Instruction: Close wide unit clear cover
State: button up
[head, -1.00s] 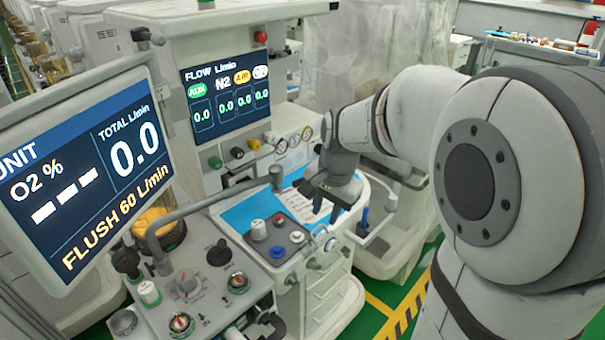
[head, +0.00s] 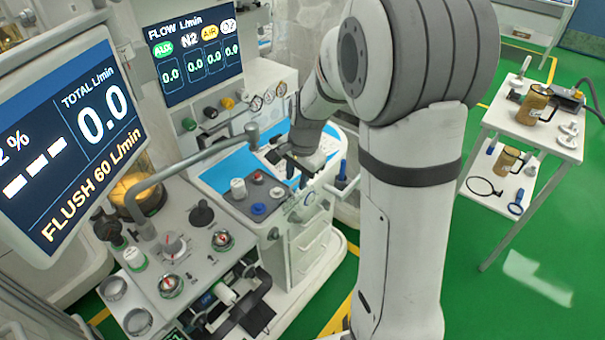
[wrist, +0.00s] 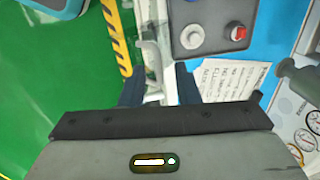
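The wide anaesthesia unit has a blue-edged worktop (head: 221,175) and a flow screen (head: 190,52). I cannot clearly make out its clear cover in either view. My gripper (head: 297,172) is over the right front edge of the worktop, near a grey panel with coloured knobs (head: 256,193). In the wrist view my gripper (wrist: 160,82) has its two dark fingers apart. A pale rail-like part (wrist: 151,58) shows between and beyond them, and I cannot tell whether they touch it. A printed sheet (wrist: 222,80) lies beside the right finger.
A large tilted screen (head: 75,140) and a curved grey pipe (head: 190,160) stand at the left. A white side table (head: 545,140) with gold jugs stands at the right. Green floor (head: 535,255) is open around it. My own arm hides the middle.

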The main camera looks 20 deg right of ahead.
jog(key=shift+c, duration=0.3)
grip_shut()
